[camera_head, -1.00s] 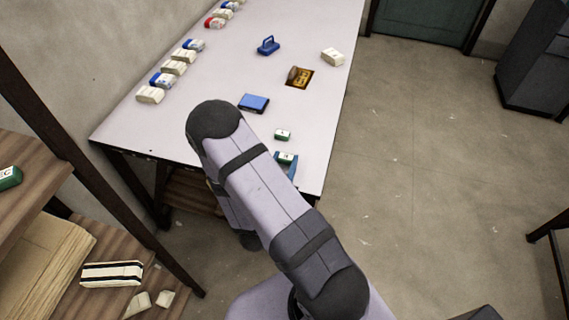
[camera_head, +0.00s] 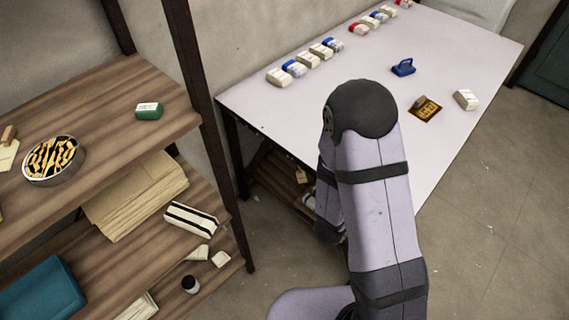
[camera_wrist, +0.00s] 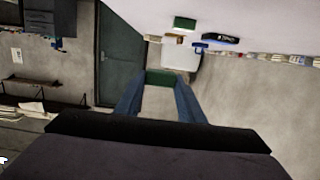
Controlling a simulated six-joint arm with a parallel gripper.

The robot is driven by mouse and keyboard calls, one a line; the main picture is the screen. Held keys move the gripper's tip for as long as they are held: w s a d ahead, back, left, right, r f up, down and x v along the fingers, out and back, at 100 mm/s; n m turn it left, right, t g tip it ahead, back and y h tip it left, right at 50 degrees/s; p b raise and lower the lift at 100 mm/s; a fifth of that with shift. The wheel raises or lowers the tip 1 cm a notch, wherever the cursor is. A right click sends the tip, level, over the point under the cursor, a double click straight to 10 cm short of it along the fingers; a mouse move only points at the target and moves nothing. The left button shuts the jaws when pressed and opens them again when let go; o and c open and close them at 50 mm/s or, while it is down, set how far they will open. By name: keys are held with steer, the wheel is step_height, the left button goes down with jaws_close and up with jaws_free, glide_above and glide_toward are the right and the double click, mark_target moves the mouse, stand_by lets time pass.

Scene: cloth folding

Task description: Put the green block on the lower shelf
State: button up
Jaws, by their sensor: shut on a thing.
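In the wrist view my gripper (camera_wrist: 160,86) has two blue fingers shut on a green block (camera_wrist: 160,77), which shows between the fingertips. In the head view the gripper and the held block are hidden behind my arm. Another green block (camera_head: 148,111), with white lettering on its label, lies on the upper shelf (camera_head: 105,100) at the left. The lower shelf (camera_head: 120,262) is below it. A further green block (camera_wrist: 184,23) shows on the white table in the wrist view.
The lower shelf carries brown envelopes (camera_head: 125,205), a striped case (camera_head: 190,220), a teal box (camera_head: 42,293) and small items. A round tin (camera_head: 54,160) stands on the upper shelf. A dark post (camera_head: 190,80) stands between rack and white table (camera_head: 455,60), which holds several small blocks.

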steer(key=w+a+n+t+y, duration=0.1)
steer(key=w+a, duration=0.1)
steer(key=a, duration=0.7)
steer(key=n+g+y+b, duration=0.1)
steer(key=n+y+b, duration=1.7)
steer(key=y, duration=0.4)
glide_above(154, 257)
step_height(154, 257, down, 10)
steer(key=m, duration=0.1)
steer(key=shift+s+f+b, duration=0.1)
steer(key=shift+f+b, duration=1.45)
steer(key=shift+f, duration=3.25)
steer(key=shift+f, duration=0.15)
